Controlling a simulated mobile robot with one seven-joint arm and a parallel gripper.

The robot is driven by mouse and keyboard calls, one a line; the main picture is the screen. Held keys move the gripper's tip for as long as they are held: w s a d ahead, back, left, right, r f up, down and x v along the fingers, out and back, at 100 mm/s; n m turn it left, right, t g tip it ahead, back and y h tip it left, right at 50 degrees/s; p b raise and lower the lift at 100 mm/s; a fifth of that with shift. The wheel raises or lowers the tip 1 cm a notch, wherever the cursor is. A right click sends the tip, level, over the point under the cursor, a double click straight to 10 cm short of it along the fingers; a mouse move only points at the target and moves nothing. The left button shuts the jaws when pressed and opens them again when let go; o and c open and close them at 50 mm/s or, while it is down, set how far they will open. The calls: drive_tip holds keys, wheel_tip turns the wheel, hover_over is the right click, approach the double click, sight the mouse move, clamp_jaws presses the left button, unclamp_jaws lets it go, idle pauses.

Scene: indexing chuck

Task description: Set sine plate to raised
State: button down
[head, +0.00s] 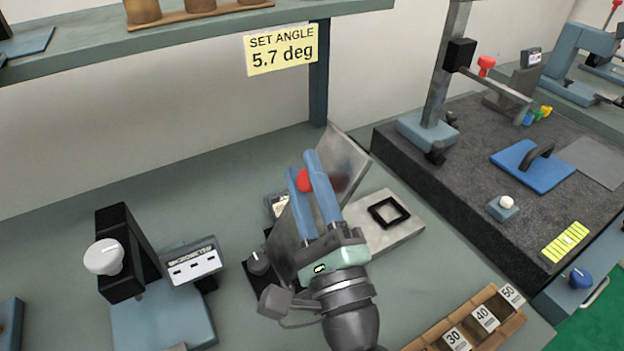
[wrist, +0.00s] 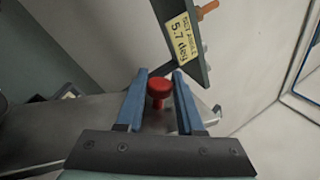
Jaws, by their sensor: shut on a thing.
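The sine plate (head: 345,163) is a grey metal plate that stands steeply tilted in the middle of the bench in the head view. It also shows as a grey surface in the wrist view (wrist: 60,125). A red knob (head: 304,181) sits at the plate, and it shows between the fingers in the wrist view (wrist: 159,88). My gripper (head: 312,172) has blue fingers shut on the red knob; it also shows in the wrist view (wrist: 160,85). My gripper hides part of the plate and its lower edge.
A light flat block with a black square frame (head: 388,211) lies right of the plate. A wooden rack (head: 436,338) with numbered tags is at the front. A micrometer stand (head: 162,322) is at left, a dark granite slab (head: 464,196) at right. A "5.7 deg" sign (head: 281,49) hangs from the shelf.

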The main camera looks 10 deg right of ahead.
drive_tip(key=shift+a, duration=0.25)
drive_tip(key=c, duration=0.5)
unclamp_jaws()
drive_tip(key=shift+d, duration=0.1)
drive_tip(key=shift+s, duration=0.1)
drive_tip(key=shift+s+d+f, duration=0.1)
drive_tip(key=shift+s+f, duration=0.15)
drive_tip(key=shift+s, duration=0.05)
drive_tip(key=shift+b+v, duration=2.65)
drive_tip(key=shift+v, duration=3.4)
